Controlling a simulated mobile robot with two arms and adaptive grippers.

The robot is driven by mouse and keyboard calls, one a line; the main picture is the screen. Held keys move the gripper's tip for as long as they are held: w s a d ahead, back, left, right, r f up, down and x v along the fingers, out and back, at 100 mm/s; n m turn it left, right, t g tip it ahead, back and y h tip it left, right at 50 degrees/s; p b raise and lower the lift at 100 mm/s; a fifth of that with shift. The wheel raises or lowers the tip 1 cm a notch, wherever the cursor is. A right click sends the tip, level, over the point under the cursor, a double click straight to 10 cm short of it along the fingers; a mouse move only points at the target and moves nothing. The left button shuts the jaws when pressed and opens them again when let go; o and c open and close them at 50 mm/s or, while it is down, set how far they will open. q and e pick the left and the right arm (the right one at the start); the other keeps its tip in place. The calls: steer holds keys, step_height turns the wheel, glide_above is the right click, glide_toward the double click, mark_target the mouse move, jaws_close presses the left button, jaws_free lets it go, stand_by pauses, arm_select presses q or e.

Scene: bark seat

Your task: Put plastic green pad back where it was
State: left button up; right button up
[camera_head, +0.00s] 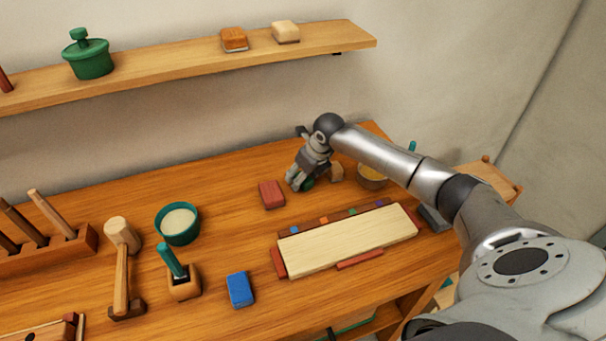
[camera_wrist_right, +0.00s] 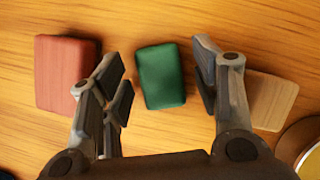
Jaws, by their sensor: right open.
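The green pad (camera_wrist_right: 161,77) lies flat on the wooden table in the right wrist view, between the spread fingers of my right gripper (camera_wrist_right: 162,88). The fingers stand apart from it on both sides. In the head view my right gripper (camera_head: 303,181) points down at the back of the table and hides most of the pad; a sliver of green (camera_head: 308,183) shows beside it. My left gripper is not in view.
A red pad (camera_head: 271,194) lies left of my gripper and a tan wooden block (camera_head: 337,172) right of it. A bowl (camera_head: 372,177) stands further right. A pale board (camera_head: 345,240) lies in front, with a blue pad (camera_head: 240,290) nearer. A shelf (camera_head: 180,61) hangs above.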

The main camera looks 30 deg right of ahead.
steer(key=shift+r, duration=0.1)
steer(key=b+v, duration=0.1)
steer(key=v, duration=1.1)
steer(key=shift+r, duration=0.1)
